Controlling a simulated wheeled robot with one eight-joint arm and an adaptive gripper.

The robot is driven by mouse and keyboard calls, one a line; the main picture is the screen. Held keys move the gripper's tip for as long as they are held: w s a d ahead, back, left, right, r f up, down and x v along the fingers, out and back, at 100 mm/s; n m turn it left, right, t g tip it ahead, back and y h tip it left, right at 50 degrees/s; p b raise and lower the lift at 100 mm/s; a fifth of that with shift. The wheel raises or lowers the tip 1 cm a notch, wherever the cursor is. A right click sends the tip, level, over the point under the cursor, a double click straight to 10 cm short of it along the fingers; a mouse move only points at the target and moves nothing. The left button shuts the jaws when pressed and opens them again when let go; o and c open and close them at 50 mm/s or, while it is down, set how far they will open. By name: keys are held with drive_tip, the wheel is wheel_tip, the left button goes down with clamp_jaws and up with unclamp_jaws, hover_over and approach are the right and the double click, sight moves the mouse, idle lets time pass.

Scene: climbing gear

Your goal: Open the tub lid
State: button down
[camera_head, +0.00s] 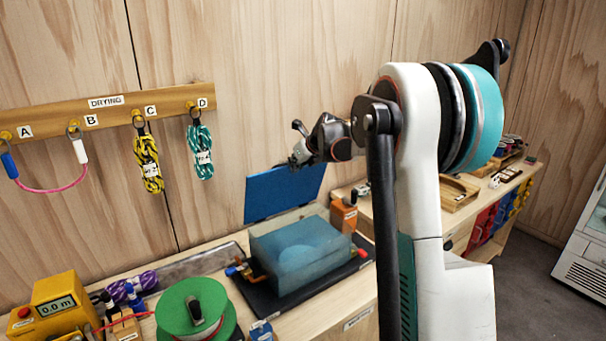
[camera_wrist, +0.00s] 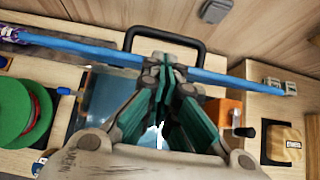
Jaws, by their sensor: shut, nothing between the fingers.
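The tub (camera_head: 300,262) is a translucent blue-grey box on a dark base on the bench. Its blue lid (camera_head: 283,192) stands raised, nearly upright, at the tub's back side. In the wrist view the lid (camera_wrist: 80,45) shows nearly edge-on as a long blue strip, with a black loop handle (camera_wrist: 165,33) beyond it. My gripper (camera_head: 297,153) is above the lid's top right in the head view. In the wrist view my gripper (camera_wrist: 165,68) has its fingers together and empty, overlapping the strip; I cannot tell whether they touch it. The fingers hide part of the tub.
A green reel (camera_head: 195,310) and a yellow meter box (camera_head: 58,303) stand left of the tub. An orange block (camera_head: 343,215) stands behind its right side. A wooden rack (camera_head: 110,112) with hanging cords is on the wall. Air above the tub is open.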

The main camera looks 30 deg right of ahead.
drive_tip(key=shift+w+r, duration=0.25)
drive_tip(key=shift+w, duration=0.5)
drive_tip(key=shift+w+r, duration=0.25)
drive_tip(key=shift+w, duration=0.5)
